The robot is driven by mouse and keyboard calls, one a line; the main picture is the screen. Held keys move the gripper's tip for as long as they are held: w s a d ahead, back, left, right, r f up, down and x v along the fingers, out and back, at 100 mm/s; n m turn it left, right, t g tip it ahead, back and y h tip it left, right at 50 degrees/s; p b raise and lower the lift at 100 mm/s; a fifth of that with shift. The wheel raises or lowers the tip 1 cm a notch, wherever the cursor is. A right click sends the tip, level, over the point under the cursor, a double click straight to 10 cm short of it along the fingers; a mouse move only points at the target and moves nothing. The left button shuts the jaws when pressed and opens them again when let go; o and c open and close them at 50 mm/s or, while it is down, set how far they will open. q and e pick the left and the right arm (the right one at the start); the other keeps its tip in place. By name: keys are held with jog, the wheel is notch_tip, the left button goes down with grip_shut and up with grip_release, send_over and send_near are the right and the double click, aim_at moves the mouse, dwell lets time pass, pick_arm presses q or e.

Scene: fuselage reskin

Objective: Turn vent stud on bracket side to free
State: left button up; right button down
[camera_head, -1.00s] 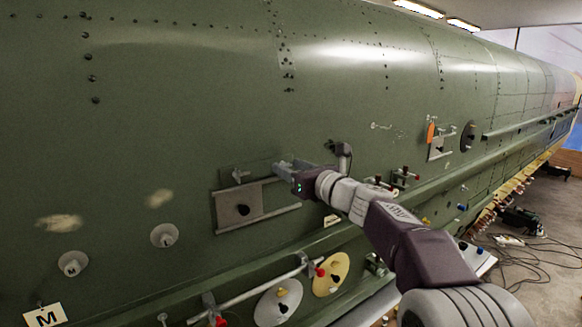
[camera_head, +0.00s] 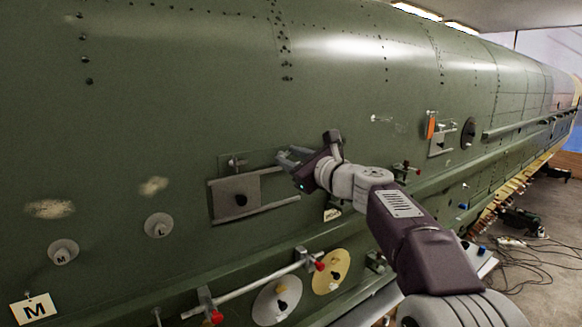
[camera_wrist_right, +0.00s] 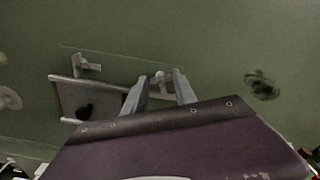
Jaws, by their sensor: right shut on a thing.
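A grey vent plate (camera_head: 234,200) with a dark round knob sits between two rails on the green fuselage skin. A small metal stud (camera_head: 237,162) stands at its upper left; it also shows in the right wrist view (camera_wrist_right: 86,65). A second stud (camera_wrist_right: 160,77) stands at the upper right, between the fingers of my right gripper (camera_wrist_right: 160,90). My right gripper (camera_head: 285,157) is shut on this second stud, which its fingers hide in the head view. I cannot tell from the frames which stud is on the bracket side. My left gripper is not in view.
Below are a rod with red ends (camera_head: 262,285), a white disc (camera_head: 276,301) and a yellow disc (camera_head: 331,272). An orange-marked panel (camera_head: 432,125) is at right. The skin above is clear.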

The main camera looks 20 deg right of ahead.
jog(key=n+b, duration=0.2)
jog(key=n, duration=0.1)
jog(key=n+b, duration=0.2)
jog(key=n, duration=0.2)
jog(key=n+b, duration=0.2)
jog(key=n, duration=0.1)
jog(key=shift+f+n, duration=0.25)
jog(key=shift+n, duration=0.05)
jog(key=shift+n+b, duration=0.5)
jog(key=shift+n, duration=0.5)
jog(key=shift+r, duration=0.1)
jog(key=shift+r+n, duration=0.15)
jog(key=shift+n, duration=0.25)
